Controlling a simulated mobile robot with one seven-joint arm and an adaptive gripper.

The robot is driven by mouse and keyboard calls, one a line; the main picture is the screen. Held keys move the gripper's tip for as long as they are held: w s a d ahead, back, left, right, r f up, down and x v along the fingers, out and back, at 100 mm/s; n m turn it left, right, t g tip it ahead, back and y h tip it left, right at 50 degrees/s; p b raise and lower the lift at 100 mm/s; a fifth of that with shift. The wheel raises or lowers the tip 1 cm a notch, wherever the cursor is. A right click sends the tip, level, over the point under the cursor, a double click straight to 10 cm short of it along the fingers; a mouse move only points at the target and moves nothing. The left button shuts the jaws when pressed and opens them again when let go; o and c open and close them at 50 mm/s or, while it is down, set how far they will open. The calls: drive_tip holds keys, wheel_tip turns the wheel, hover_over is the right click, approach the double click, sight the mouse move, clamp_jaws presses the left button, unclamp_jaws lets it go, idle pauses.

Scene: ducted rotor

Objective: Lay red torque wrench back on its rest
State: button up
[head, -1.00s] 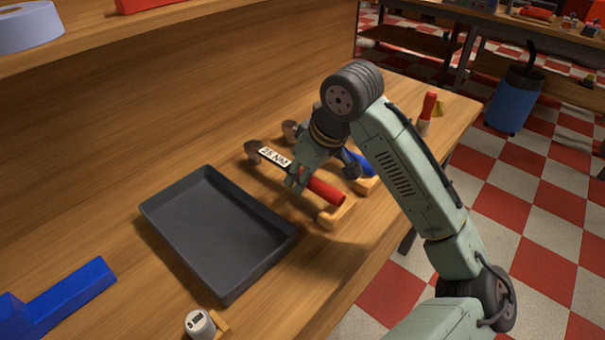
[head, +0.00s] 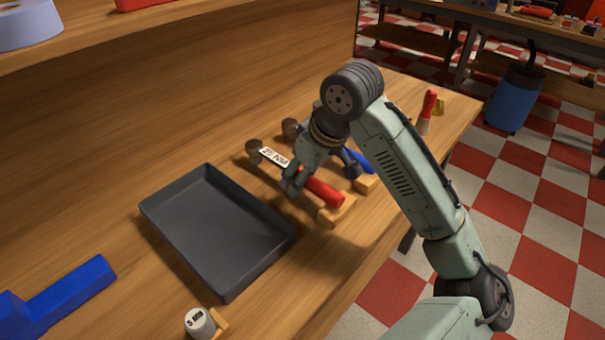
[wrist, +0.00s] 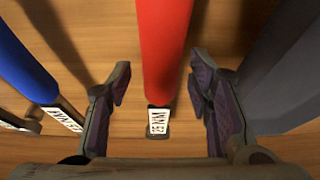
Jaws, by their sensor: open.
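The red torque wrench (head: 323,190) lies slanting across the bench, with a red handle, a white label and a dark round head. Its handle end is at the wooden rest block (head: 338,212) and appears to lie on it. My gripper (head: 291,186) is at the wrench near where handle and label meet. In the wrist view the red handle (wrist: 163,45) runs between the open fingers of my gripper (wrist: 160,88), with a visible gap on both sides. The contact at the head end is hard to make out.
A blue-handled wrench (head: 358,160) lies just right of the red one, partly hidden by my arm; its handle also shows in the wrist view (wrist: 22,62). An empty dark tray (head: 215,230) is close on the left. A red-handled brush (head: 428,105) stands farther right.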

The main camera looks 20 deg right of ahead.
drive_tip(key=v, duration=1.2)
drive_tip(key=shift+s+f, duration=0.1)
